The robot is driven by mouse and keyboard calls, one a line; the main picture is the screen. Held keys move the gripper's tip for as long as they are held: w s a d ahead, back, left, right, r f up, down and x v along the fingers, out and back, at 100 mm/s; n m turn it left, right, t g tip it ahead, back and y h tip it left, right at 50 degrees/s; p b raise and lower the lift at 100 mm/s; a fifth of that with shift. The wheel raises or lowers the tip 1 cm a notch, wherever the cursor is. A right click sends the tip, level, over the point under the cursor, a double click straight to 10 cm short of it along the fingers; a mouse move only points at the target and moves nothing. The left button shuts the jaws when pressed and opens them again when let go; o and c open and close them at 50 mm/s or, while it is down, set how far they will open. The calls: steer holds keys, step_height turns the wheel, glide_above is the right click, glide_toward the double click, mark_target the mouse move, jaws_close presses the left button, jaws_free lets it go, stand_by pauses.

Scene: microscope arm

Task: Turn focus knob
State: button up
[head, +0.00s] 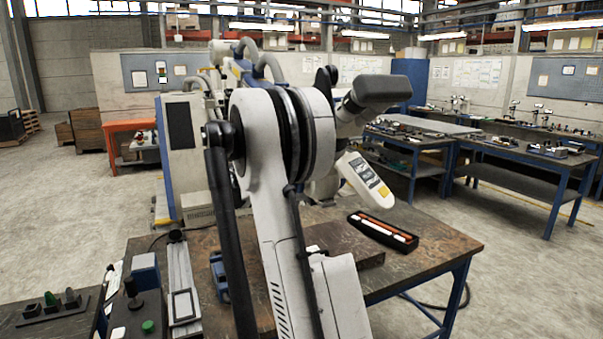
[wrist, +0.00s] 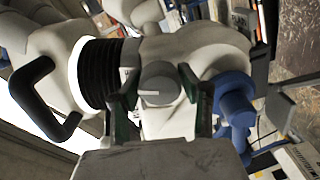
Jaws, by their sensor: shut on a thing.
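The focus knob (wrist: 157,78) is a grey round knob with a short white mark, in the middle of the wrist view. My gripper (wrist: 158,92) has one dark finger on each side of it and is shut on it. The white microscope body (wrist: 200,45) lies behind the knob, with a black ribbed collar (wrist: 100,72) to its left and a blue part (wrist: 234,100) to its right. In the head view, the knob and my fingertips cannot be made out behind the large white arm parts in the middle.
A black handle (wrist: 38,100) curves at the left of the wrist view. In the head view, a workbench (head: 435,240) carries an open black case (head: 383,232) with orange items. A small control box with a green button (head: 147,326) stands front left. Other benches line the right side.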

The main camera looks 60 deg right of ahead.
steer(key=shift+n, duration=0.6)
steer(key=shift+b, duration=0.35)
steer(key=o, duration=1.1)
steer(key=shift+o, duration=0.2)
steer(key=v, duration=1.2)
steer(key=shift+a+n, duration=0.1)
steer(key=shift+n, duration=0.2)
